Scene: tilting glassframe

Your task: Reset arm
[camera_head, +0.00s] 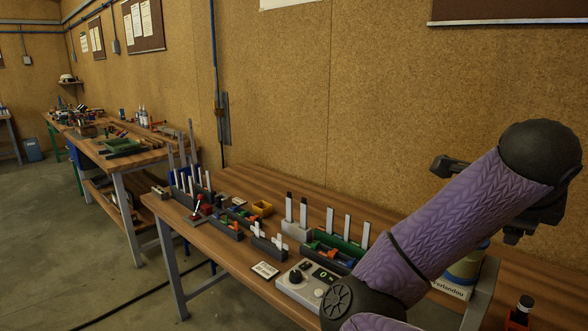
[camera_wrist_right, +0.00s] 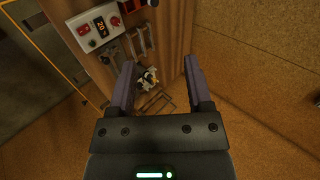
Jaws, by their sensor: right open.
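My right arm rises from the lower right in the head view, covered in a purple sleeve, and is raised above the right end of the wooden workbench (camera_head: 236,258). In the right wrist view my right gripper (camera_wrist_right: 157,75) has its two fingers spread wide apart, with nothing held between them. Beyond the fingers lie the bench surface and a small light-coloured part that I cannot identify. My left gripper does not show in the head view.
A cork wall (camera_head: 400,90) stands behind. Open floor (camera_head: 60,240) lies left.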

